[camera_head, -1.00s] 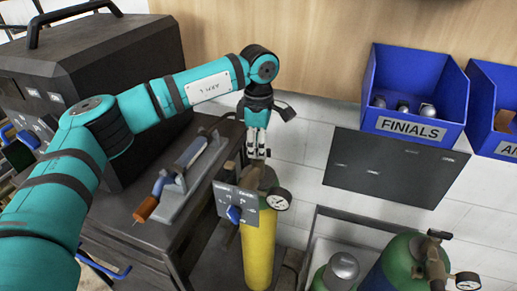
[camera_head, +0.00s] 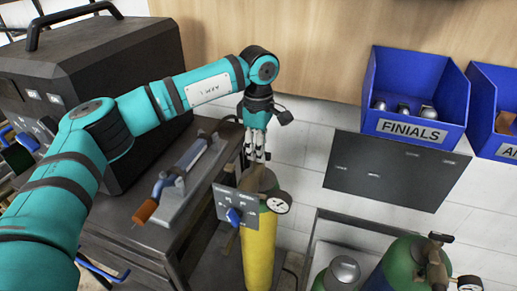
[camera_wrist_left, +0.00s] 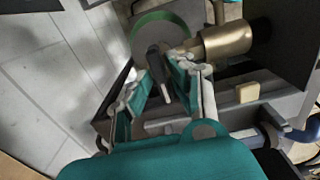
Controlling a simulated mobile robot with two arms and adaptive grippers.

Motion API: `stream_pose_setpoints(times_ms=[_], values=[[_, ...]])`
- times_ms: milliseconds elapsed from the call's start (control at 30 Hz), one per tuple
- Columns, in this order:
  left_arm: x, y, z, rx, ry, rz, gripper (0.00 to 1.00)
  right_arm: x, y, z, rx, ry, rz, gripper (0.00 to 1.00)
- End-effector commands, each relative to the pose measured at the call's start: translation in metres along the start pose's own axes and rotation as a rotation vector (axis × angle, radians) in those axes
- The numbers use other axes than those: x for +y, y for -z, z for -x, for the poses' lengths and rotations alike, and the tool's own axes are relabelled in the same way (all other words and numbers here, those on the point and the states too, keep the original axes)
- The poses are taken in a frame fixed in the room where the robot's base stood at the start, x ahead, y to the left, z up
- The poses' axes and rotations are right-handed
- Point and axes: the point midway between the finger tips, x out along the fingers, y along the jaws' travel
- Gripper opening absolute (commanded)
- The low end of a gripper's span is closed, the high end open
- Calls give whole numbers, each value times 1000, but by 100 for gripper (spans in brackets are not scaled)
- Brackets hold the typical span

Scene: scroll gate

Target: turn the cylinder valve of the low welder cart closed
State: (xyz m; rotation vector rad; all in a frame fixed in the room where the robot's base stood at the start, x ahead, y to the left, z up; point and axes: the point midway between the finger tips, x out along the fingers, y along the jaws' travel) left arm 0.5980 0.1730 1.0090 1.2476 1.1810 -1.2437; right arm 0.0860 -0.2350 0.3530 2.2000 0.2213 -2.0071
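The low welder cart (camera_head: 160,235) stands at the left, with a yellow gas cylinder (camera_head: 259,250) at its right side. The cylinder has a green top, a round gauge (camera_head: 277,202) and a grey plate with a blue knob (camera_head: 234,215) in front. My left gripper (camera_head: 254,158) points down over the cylinder top. In the left wrist view its fingers (camera_wrist_left: 156,72) are apart, on either side of a dark valve handle (camera_wrist_left: 154,58) above the green cylinder top (camera_wrist_left: 160,22). I cannot tell whether they touch it. My right gripper is not in view.
A brass fitting (camera_wrist_left: 228,38) lies close beside the fingers in the left wrist view. A welding torch (camera_head: 178,180) rests on the cart top beside a large dark machine (camera_head: 95,80). Another cart with cylinders (camera_head: 400,262) stands at lower right. Blue bins (camera_head: 412,95) are at upper right.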

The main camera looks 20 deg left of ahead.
Motion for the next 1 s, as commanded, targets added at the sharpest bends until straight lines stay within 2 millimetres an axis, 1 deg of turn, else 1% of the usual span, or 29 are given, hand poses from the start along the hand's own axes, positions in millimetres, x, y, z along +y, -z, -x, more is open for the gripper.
stream_pose_setpoints(times_ms=[33, 100, 333, 467, 567, 800, 900, 1000], values=[[0, 0, 0, 0, 1, 1, 30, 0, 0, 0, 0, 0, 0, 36], [0, 0, -1, 0, 2, 1, 36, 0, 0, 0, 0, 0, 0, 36], [-1, 0, -1, 1, 4, 1, 36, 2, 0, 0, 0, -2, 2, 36], [0, 0, 7, 0, 1, 1, 36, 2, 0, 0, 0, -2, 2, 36], [0, 0, 23, 1, -1, 1, 36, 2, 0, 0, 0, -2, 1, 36], [0, 0, 75, 0, -1, 2, 36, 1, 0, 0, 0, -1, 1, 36], [0, 0, 93, 0, 0, 1, 36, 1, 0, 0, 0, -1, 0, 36], [0, 0, 106, 0, 1, 2, 36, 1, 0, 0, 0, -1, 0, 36]])
